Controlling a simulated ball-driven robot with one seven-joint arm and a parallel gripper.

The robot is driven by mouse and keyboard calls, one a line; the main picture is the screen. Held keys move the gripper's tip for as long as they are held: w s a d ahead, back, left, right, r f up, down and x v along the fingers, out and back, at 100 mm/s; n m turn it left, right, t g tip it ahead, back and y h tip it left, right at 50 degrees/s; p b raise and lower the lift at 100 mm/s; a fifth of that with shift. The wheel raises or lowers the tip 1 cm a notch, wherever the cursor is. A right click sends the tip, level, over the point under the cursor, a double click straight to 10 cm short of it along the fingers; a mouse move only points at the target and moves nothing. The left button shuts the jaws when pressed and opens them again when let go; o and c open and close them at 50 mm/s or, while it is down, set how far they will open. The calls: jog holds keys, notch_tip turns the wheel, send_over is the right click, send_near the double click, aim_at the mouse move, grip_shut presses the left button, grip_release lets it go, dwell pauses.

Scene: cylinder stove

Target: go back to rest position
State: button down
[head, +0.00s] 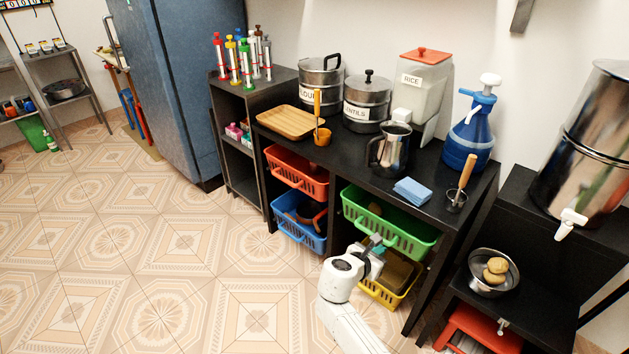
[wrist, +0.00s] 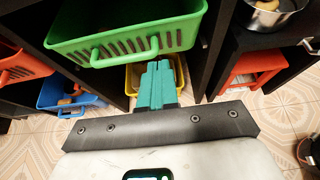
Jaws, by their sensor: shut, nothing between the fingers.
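My gripper (head: 374,246) is at the end of my white arm, in the lower middle of the head view. It is in front of the black shelf unit, close to the green basket (head: 400,232) and the yellow basket (head: 402,291). In the wrist view the teal fingers of my gripper (wrist: 157,68) are together with nothing between them. There they point toward the yellow basket (wrist: 137,83), below the green basket (wrist: 128,30). Whether the fingers touch a basket cannot be told.
A red basket (head: 290,176) and a blue basket (head: 295,228) sit at the unit's left. A metal bowl (head: 479,282) stands on the lower shelf at right, above a red stool (head: 487,335). The tiled floor (head: 150,270) to the left is clear.

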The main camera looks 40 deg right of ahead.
jog(key=s+a+r+m+y+p, duration=0.5)
jog(key=s+a+m, duration=0.4)
jog(key=a, duration=0.4)
jog(key=s+a+r+m+y+p, duration=0.4)
jog(key=s+a+r+m+y, duration=0.2)
jog(key=s+a+m, duration=0.3)
jog(key=s+a+y, duration=0.1)
jog(key=a, duration=0.3)
jog(key=shift+s+a+r+m+t+y+p, duration=0.15)
jog(key=shift+r+m+t+y+p, duration=0.15)
jog(key=shift+r+m+y+p, duration=0.1)
